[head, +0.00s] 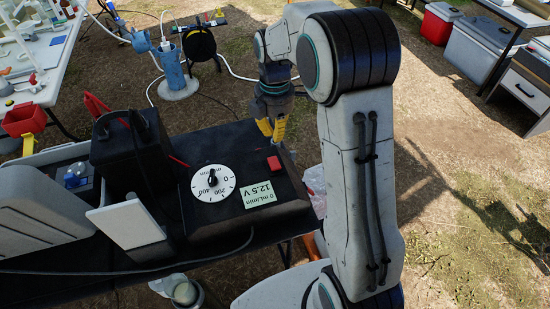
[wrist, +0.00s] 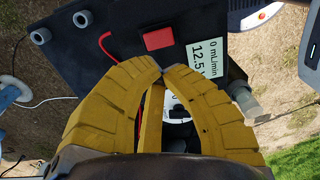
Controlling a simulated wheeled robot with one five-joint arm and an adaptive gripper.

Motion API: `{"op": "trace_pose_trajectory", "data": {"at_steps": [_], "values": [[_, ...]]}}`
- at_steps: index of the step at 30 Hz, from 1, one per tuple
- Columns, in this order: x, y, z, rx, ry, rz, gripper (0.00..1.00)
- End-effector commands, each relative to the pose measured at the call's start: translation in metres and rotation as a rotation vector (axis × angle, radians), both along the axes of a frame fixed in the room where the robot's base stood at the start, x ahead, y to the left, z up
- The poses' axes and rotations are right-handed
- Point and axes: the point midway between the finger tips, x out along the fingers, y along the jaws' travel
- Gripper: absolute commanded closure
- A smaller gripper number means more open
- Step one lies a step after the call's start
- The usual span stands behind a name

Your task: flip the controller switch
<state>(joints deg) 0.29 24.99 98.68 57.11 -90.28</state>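The controller (head: 236,221) is a black box on the dark table, with a white dial (head: 213,183) and a display (head: 262,194) reading 0 mL/min and 12.5 V. Its red switch (head: 273,163) is near the box's far right corner. In the wrist view the red switch (wrist: 158,38) lies just beyond my fingertips, with the display (wrist: 205,58) to its right. My gripper (head: 271,140) has yellow fingers pointing down near the switch, and their tips meet in the wrist view (wrist: 163,70). Nothing is held. I cannot tell whether the tips touch the box.
A black battery-like box (head: 130,155) with cables and a white panel (head: 132,224) stand left of the controller. A blue-grey pump fitting (head: 177,75) and a cable reel (head: 199,43) are on the ground behind. Coolers (head: 476,55) stand at the far right. Open ground lies right of the arm.

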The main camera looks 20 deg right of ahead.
Motion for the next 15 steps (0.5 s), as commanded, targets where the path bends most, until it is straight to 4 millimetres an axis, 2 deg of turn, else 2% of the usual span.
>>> {"op": "trace_pose_trajectory", "data": {"at_steps": [6, 15], "values": [[-0.002, 0.0, -0.041, 0.0, 0.005, 0.0, 1.0], [-0.002, 0.0, -0.084, 0.0, 0.004, 0.0, 1.0]]}}
